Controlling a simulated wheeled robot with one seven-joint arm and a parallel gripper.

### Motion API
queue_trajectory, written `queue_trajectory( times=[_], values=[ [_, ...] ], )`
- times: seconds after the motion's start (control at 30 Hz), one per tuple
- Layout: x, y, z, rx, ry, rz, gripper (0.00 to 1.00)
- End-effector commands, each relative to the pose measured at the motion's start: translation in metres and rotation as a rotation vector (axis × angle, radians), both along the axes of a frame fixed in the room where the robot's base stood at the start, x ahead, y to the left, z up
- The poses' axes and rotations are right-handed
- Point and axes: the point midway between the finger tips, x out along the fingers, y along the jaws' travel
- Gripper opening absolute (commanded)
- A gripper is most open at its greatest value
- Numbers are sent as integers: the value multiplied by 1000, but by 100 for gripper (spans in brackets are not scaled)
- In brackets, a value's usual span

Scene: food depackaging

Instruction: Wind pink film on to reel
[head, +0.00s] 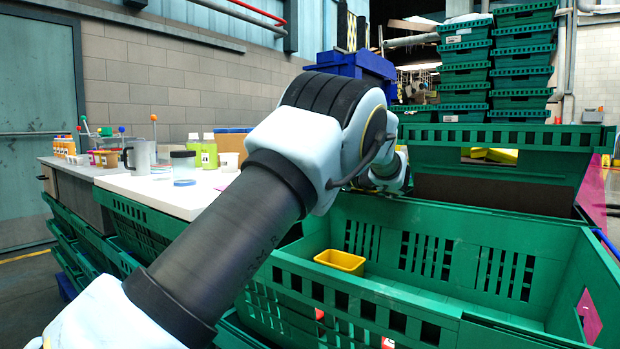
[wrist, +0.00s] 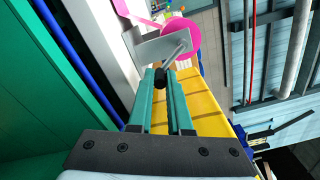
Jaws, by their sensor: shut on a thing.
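In the wrist view, my gripper (wrist: 161,86) has its two teal fingers closed on the black knob (wrist: 160,77) of a crank. The crank's thin metal rod (wrist: 174,53) runs up and right to the pink reel (wrist: 182,35). A grey metal bracket (wrist: 152,48) stands beside the reel. A strip of pink film (wrist: 145,19) shows at the top, left of the reel. In the head view my arm hides the gripper, crank and reel. Pink sheet (head: 594,190) shows at the far right there; I cannot tell whether it is the same film.
A large green crate (head: 400,310) with a small yellow tub (head: 339,261) in it stands in front. Stacked green crates (head: 465,75) rise behind. A white table (head: 140,184) holds bottles and a mug. Yellow surfaces (wrist: 203,108) lie right of the fingers in the wrist view.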

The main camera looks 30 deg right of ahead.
Motion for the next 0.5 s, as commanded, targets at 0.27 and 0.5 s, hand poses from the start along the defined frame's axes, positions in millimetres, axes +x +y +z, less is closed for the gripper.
queue_trajectory(
  times=[0.27,0.5],
  values=[
    [4,3,4,-43,-30,11,0],
    [4,4,4,-45,-31,12,0]
  ],
)
